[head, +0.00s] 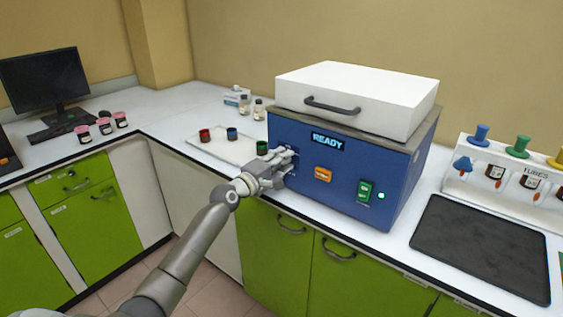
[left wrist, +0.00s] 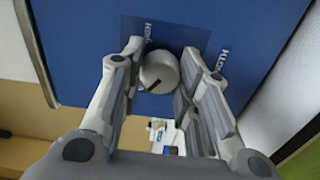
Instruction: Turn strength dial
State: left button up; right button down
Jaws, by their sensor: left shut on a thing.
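The strength dial (left wrist: 159,72) is a round grey knob with a dark pointer mark, on the blue front panel of the machine (head: 345,200). In the left wrist view it sits between the two fingers of my left gripper (left wrist: 160,75), which is shut on it. In the head view my left gripper (head: 278,166) is at the left part of the machine's front and hides the dial. Labels beside the dial are partly covered by the fingers. My right gripper is not in view.
The machine has a white lid with a dark handle (head: 332,106), a READY display (head: 328,140), an orange button (head: 323,174) and a green switch (head: 365,191). A white tray (head: 212,149) with small coloured jars lies left. A dark mat (head: 480,245) and tube rack (head: 505,183) are right.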

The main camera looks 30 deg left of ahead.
pick_arm(q)
jog(key=shift+f+m+b, duration=0.1)
jog(key=shift+m+b, duration=2.05)
jog(key=shift+m, duration=3.45)
jog(key=o, duration=1)
jog(key=shift+o, duration=0.2)
jog(key=shift+s, duration=0.1)
jog(key=s+a, duration=0.1)
jog(key=s, duration=1)
jog(key=shift+s, duration=0.4)
